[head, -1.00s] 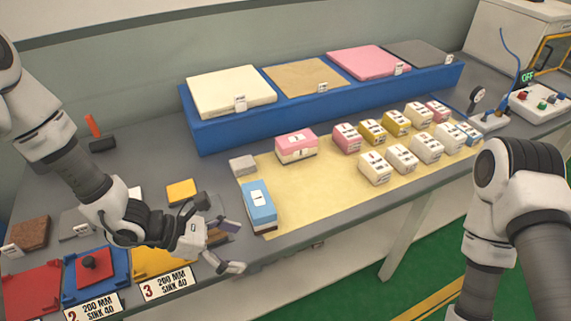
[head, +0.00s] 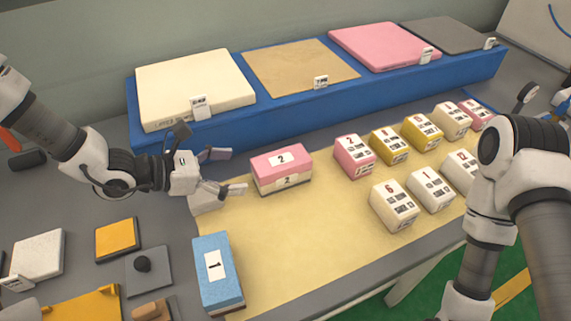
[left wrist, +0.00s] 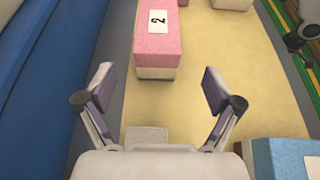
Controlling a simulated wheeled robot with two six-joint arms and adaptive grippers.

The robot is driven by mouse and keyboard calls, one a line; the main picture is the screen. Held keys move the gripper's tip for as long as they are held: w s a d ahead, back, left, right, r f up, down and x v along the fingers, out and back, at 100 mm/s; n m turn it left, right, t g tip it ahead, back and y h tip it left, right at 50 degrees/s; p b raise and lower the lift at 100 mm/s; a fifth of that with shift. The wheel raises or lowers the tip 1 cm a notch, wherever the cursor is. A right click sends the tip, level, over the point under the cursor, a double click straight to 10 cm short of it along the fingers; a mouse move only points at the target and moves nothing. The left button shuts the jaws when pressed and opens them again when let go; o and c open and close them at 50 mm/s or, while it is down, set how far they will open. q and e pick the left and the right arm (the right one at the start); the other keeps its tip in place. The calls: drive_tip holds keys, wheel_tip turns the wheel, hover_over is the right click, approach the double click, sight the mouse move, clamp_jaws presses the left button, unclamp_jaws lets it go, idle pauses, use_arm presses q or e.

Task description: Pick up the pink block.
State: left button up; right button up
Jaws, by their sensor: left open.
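The pink block (head: 281,168) has a pink top, a cream lower part and labels reading 2. It lies on the pale yellow mat (head: 300,225) near the mat's back left. My left gripper (head: 228,172) is open and empty, just left of the block, its fingers pointing at it. In the left wrist view the pink block (left wrist: 157,38) is straight ahead, beyond and between the spread fingertips (left wrist: 160,90), not touching them. My right arm shows at the right of the head view, but its gripper is out of the picture.
A blue block (head: 218,270) labelled 1 stands at the mat's front left. A small grey block (head: 208,200) is under my left gripper. Several numbered blocks (head: 395,205) stand to the right. A blue platform (head: 300,108) with foam slabs runs along the back.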

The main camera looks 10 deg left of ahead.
sight(268, 170)
use_arm(q)
drive_tip(key=shift+w+d+f, duration=0.1)
drive_tip(key=shift+w+f, duration=0.1)
drive_tip(key=shift+f, duration=0.3)
drive_tip(key=shift+x, duration=0.85)
drive_tip(key=shift+w+d+f, duration=0.1)
drive_tip(key=shift+w+d, duration=0.25)
drive_tip(key=shift+d, duration=0.2)
drive_tip(key=x, duration=0.5)
drive_tip(key=shift+a, duration=0.25)
drive_tip(key=shift+c, duration=0.6)
drive_tip(key=c, duration=1)
